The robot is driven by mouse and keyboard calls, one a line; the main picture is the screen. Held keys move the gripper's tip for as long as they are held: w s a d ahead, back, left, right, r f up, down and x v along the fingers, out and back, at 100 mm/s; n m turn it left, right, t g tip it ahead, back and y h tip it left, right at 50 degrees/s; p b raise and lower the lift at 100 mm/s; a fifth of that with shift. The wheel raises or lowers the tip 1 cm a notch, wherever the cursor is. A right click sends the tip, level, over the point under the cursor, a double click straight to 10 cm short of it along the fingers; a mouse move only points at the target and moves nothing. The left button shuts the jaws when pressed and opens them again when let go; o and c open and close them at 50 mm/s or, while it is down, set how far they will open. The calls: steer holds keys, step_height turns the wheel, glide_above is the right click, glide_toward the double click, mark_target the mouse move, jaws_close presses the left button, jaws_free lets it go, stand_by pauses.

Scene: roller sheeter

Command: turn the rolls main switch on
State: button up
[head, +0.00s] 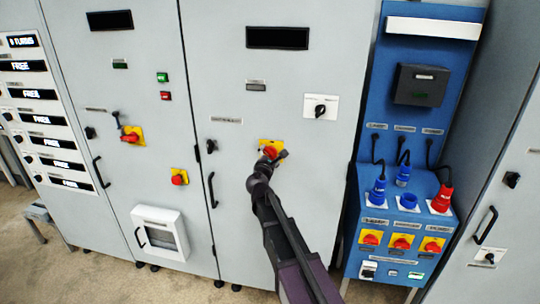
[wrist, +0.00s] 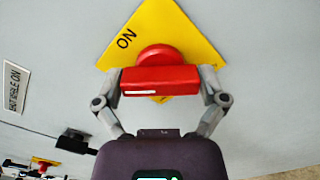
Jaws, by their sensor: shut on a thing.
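The rolls main switch is probably the red rotary handle (wrist: 160,82) on a yellow plate (wrist: 188,32), on the grey cabinet door. The plate looks tilted like a diamond in the wrist view, with the word ON at its upper left. My gripper (wrist: 160,88) is shut on the red handle, one finger at each end of its bar. The bar lies level across the wrist view. In the head view my gripper (head: 271,158) covers part of the handle, and only the upper part of the yellow plate (head: 264,143) shows clearly.
Another red switch (head: 131,136) on yellow and a red button (head: 179,177) sit on the left door. A door handle (head: 212,190) is left of my gripper. A blue socket panel (head: 385,100) with plugs and several red switches stands to the right.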

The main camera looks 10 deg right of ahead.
steer(key=m, duration=0.4)
steer(key=shift+m, duration=0.3)
steer(key=m, duration=0.4)
steer(key=shift+m, duration=0.4)
steer(key=o, duration=0.8)
steer(key=shift+s, duration=0.15)
steer(key=v, duration=1.1)
steer(key=shift+s+a, duration=0.15)
steer(key=shift+s, duration=0.25)
